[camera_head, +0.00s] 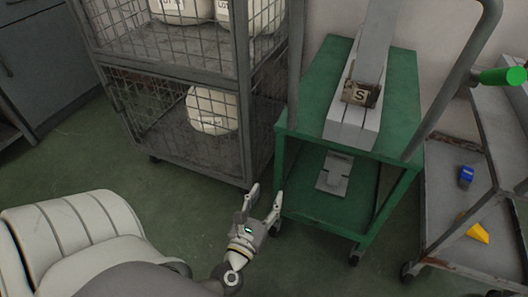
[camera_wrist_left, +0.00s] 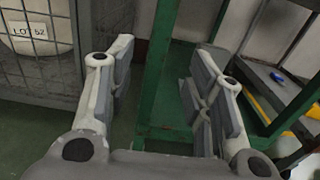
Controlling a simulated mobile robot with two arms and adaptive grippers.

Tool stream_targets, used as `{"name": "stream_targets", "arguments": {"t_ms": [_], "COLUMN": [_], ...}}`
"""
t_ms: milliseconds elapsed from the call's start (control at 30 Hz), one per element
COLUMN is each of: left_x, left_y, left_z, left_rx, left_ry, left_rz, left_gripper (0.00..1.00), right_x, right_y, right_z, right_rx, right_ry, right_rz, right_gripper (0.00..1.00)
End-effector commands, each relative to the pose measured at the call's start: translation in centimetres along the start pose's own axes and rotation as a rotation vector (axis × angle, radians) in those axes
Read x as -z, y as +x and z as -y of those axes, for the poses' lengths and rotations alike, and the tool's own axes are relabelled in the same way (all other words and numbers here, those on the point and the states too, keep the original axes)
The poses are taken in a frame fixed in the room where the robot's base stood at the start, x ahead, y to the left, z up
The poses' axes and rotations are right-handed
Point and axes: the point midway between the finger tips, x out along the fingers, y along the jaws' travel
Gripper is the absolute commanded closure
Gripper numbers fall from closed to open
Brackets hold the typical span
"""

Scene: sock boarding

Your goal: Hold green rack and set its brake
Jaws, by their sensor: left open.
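The green rack (camera_head: 402,92) is a green metal cart with a top deck, a lower shelf, upright grey handles and casters. My left gripper (camera_head: 265,197) is open and empty beside the rack's near left leg, low near the lower shelf. In the left wrist view the green leg (camera_wrist_left: 158,70) shows between the two spread fingers (camera_wrist_left: 165,62), which do not close on it. A front caster (camera_head: 355,257) shows under the rack; its brake cannot be made out. My right gripper is not in view.
A wire cage cart (camera_head: 243,100) with cream sacks stands close on the left of the gripper. A grey shelf cart (camera_head: 455,185) with a blue item (camera_head: 466,175) and a yellow item (camera_head: 478,233) stands at right. Grey boards (camera_head: 350,129) lie on the rack. The floor in front is clear.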

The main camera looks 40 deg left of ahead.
Motion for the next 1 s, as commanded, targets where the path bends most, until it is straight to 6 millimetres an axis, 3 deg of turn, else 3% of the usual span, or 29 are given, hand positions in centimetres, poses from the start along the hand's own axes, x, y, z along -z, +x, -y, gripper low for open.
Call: {"name": "stream_targets", "arguments": {"t_ms": [300,500,933,1000], "left_x": [-0.2,-0.1,-0.1,-0.1], "left_y": [5.9,8.4,9.4,9.4], "left_z": [0.0,0.0,0.0,0.0], "left_rx": [-0.002,0.000,0.000,0.000], "left_ry": [0.000,0.003,0.003,0.003], "left_rz": [0.005,0.003,0.002,0.002], "left_gripper": [0.53,0.53,0.53,0.60], "right_x": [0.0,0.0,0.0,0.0], "right_y": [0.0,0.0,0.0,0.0], "right_z": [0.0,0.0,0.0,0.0], "right_rx": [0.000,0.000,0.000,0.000], "right_ry": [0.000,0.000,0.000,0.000], "right_rz": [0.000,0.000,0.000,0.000], "right_gripper": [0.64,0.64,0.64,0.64]}}
